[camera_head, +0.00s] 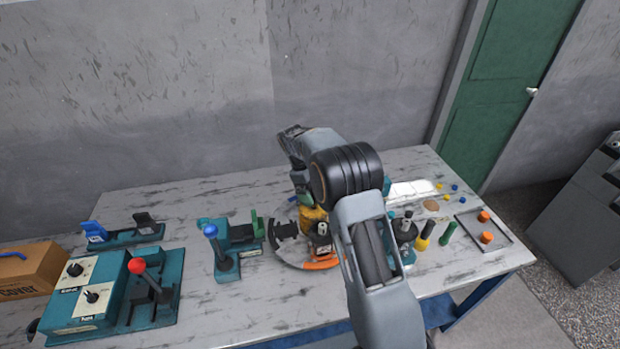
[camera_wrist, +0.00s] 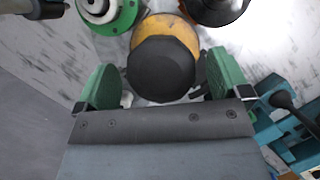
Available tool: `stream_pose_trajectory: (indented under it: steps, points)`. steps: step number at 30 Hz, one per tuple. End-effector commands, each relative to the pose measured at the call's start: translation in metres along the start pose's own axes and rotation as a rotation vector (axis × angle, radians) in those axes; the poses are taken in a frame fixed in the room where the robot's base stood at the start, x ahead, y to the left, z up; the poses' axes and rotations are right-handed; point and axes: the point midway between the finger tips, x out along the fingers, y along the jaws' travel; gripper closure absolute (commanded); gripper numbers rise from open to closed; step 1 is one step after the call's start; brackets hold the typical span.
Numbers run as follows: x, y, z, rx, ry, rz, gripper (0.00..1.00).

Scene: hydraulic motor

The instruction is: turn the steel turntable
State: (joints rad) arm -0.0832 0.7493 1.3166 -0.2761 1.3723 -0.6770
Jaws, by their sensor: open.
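The steel turntable (camera_head: 293,254) is a round plate on the bench in the head view, partly hidden behind my arm. It carries several parts, among them a yellow-orange part with a dark top (camera_wrist: 161,68). In the wrist view my gripper (camera_wrist: 164,82) is open, with its two green finger pads on either side of that black cap. I cannot tell whether either pad touches it. In the head view my arm bends down over the turntable, and my gripper is mostly hidden there.
A blue-knobbed lever (camera_head: 211,232) stands left of the turntable. A control box (camera_head: 88,292) and a red-knobbed lever (camera_head: 138,267) stand at the front left. Yellow and green upright pieces (camera_head: 447,233) and a tray (camera_head: 484,240) with orange pieces are at the right.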

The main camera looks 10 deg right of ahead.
Motion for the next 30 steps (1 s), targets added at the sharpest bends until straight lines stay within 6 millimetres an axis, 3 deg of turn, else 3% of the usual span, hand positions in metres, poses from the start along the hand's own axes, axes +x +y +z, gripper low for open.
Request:
stream_pose_trajectory:
  steps: [18,30]
  points:
    - [-0.112,0.000,-0.001,-0.001,0.003,0.003,0.05]
    - [-0.134,0.000,0.000,-0.001,0.001,0.000,0.05]
